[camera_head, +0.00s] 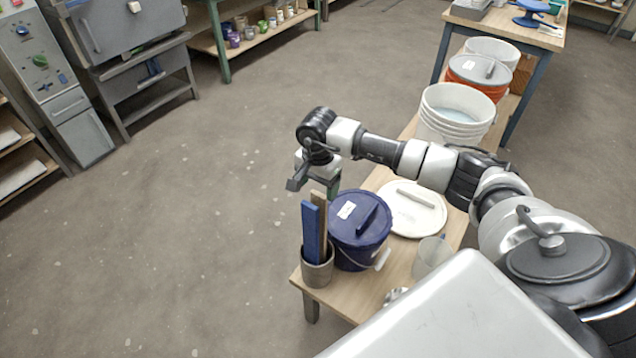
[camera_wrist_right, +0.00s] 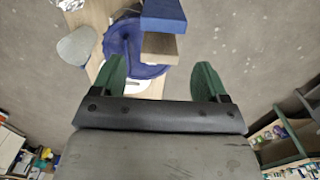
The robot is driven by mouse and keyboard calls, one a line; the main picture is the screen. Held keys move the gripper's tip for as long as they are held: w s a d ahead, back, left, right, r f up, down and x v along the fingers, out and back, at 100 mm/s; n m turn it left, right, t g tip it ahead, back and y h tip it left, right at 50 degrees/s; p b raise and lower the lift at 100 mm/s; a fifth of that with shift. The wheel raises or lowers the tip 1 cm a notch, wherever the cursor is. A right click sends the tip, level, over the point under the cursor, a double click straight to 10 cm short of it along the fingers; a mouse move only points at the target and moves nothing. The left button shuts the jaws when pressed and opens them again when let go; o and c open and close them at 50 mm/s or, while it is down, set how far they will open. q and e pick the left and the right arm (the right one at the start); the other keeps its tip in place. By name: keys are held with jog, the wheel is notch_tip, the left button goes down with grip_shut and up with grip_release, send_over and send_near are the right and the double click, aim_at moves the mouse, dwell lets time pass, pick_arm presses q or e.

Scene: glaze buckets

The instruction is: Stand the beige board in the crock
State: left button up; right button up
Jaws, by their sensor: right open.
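The grey crock (camera_head: 317,270) stands at the near left corner of the low wooden bench. The beige board (camera_head: 320,205) stands upright in it, slightly tilted, behind the blue board (camera_head: 310,232). My right gripper (camera_head: 333,188) is open just above and beside the top of the beige board. In the right wrist view my green fingers (camera_wrist_right: 160,72) are spread, and the end of the beige board (camera_wrist_right: 160,47) shows between their tips, touching neither. The blue board (camera_wrist_right: 163,15) lies just past it. The lower ends of both boards are hidden inside the crock.
A lidded dark blue bucket (camera_head: 360,240) stands right beside the crock. The floor to the left is clear.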

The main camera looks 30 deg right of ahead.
notch_tip(320, 180, up, 2)
jog(key=shift+r+p, duration=0.25)
jog(key=shift+p, duration=0.55)
jog(key=shift+r+p, duration=1.1)
jog(key=shift+r, duration=1.1)
